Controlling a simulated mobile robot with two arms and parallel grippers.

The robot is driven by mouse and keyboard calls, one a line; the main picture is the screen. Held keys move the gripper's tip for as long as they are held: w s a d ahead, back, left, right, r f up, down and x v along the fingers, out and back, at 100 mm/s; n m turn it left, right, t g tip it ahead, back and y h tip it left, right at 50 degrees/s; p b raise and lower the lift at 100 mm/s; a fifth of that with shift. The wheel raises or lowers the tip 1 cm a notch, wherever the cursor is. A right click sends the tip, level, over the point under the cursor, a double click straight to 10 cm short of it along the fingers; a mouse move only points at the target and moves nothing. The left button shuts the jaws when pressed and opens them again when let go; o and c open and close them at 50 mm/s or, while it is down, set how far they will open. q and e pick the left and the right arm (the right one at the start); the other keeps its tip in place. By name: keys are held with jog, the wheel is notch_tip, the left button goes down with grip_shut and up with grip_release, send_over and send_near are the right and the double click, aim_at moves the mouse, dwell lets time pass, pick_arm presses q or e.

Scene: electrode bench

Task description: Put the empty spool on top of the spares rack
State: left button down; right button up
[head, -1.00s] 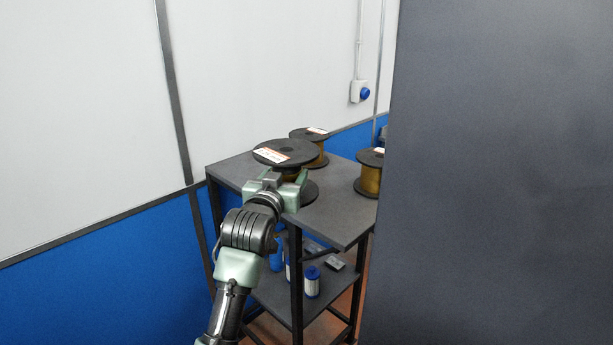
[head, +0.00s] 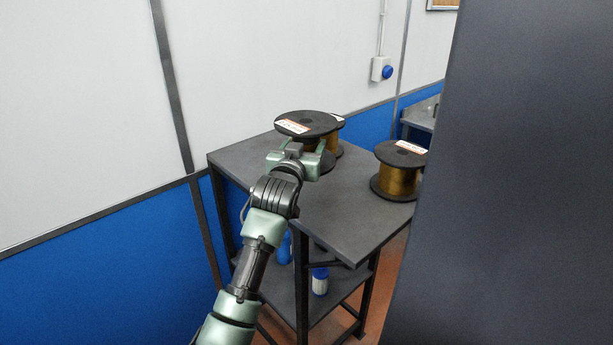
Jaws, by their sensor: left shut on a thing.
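The empty spool (head: 308,123) has black flanges and a white-orange label on top. My left gripper (head: 310,160) is shut on it below the upper flange. The fingers and wrist hide most of its hub and part of its lower flange. The spool is upright over the far part of the dark grey top of the spares rack (head: 340,215). I cannot tell whether its lower flange touches the top. My right gripper is out of view.
A gold-wound spool (head: 335,140) stands just behind the held one, partly hidden. Another wound spool (head: 398,172) stands at the rack's right edge. A large dark panel (head: 520,180) blocks the right. The rack top's front is clear. A white-blue canister (head: 320,281) is on the lower shelf.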

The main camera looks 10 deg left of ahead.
pick_arm(q)
jog(key=f, duration=0.5)
jog(key=shift+w, duration=0.25)
jog(key=shift+f, duration=0.25)
notch_tip(320, 180, down, 4)
jog(key=shift+f+p, duration=0.1)
jog(key=shift+p, duration=0.35)
jog(key=shift+f, duration=0.1)
jog(key=shift+c, duration=2)
grip_release()
jog(key=shift+f, duration=0.1)
jog(key=shift+s, duration=0.1)
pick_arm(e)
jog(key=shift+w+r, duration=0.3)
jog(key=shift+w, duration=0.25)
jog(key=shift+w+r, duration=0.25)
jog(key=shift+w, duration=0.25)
